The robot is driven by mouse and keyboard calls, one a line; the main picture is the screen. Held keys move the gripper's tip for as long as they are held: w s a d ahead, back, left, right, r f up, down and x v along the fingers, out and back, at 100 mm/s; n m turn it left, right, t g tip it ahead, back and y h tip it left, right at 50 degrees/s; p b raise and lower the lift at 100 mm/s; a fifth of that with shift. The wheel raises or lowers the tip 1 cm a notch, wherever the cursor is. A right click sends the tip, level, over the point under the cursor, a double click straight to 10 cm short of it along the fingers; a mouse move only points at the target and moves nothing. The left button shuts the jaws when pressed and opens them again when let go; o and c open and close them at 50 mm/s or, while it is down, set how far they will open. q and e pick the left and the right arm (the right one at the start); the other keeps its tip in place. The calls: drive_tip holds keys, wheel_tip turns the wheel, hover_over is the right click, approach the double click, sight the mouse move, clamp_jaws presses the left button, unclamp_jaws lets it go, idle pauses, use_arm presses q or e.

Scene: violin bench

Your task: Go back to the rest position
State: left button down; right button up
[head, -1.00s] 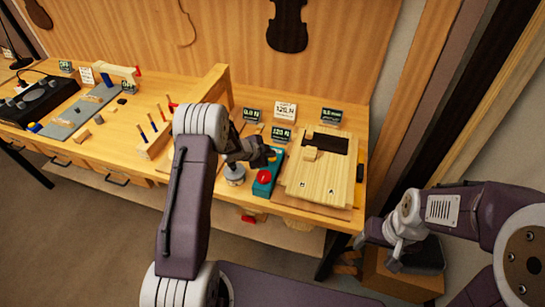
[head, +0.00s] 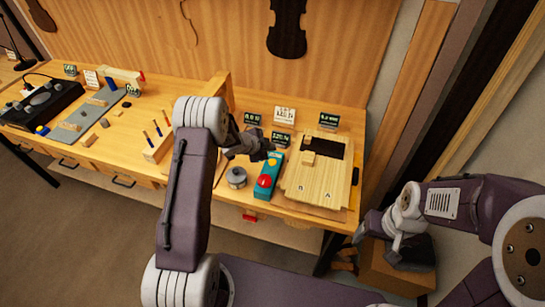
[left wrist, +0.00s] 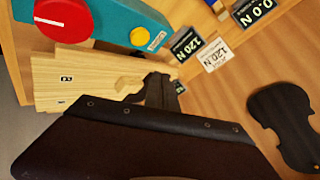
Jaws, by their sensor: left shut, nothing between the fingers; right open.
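My left gripper (head: 264,151) is shut and empty. My right gripper (head: 374,239) is open and low at the right, off the bench end and by a cardboard-coloured box (head: 395,275). Its fingers are small in the view.
The bench (head: 215,205) runs across the view. Round grey metal piece (head: 236,177), wooden plate (head: 318,190) and small displays (head: 281,139) stand near the left gripper. A block with upright tools (head: 157,148) stands further left. A dark violin shape (head: 286,28) hangs on the back wall.

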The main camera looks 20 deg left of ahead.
use_arm(q)
drive_tip(key=shift+f, duration=0.1)
idle(0.3)
drive_tip(key=w+d+r+t+b, duration=0.2)
drive_tip(key=d+r+b, duration=0.1)
drive_tip(key=r, duration=0.6)
drive_tip(key=s+r+n+y+b, duration=0.1)
drive_tip(key=s+r+n+y, duration=0.1)
drive_tip(key=s+r+n, duration=0.3)
drive_tip(key=s+a+f+n+g, duration=0.1)
drive_tip(key=s+f+n+g, duration=0.2)
drive_tip(key=s, duration=0.6)
drive_tip(key=s+f+n+g+y, duration=0.1)
drive_tip(key=s+f+n+g, duration=0.2)
drive_tip(key=s, duration=0.7)
drive_tip(key=s+a+f+n+g, duration=0.1)
drive_tip(key=s+f+n+g, duration=0.2)
drive_tip(key=s, duration=0.6)
drive_tip(key=shift+s+a+f+n+y+b, duration=0.15)
drive_tip(key=shift+s+a+n+y+b, duration=0.15)
drive_tip(key=shift+s+y+b, duration=0.1)
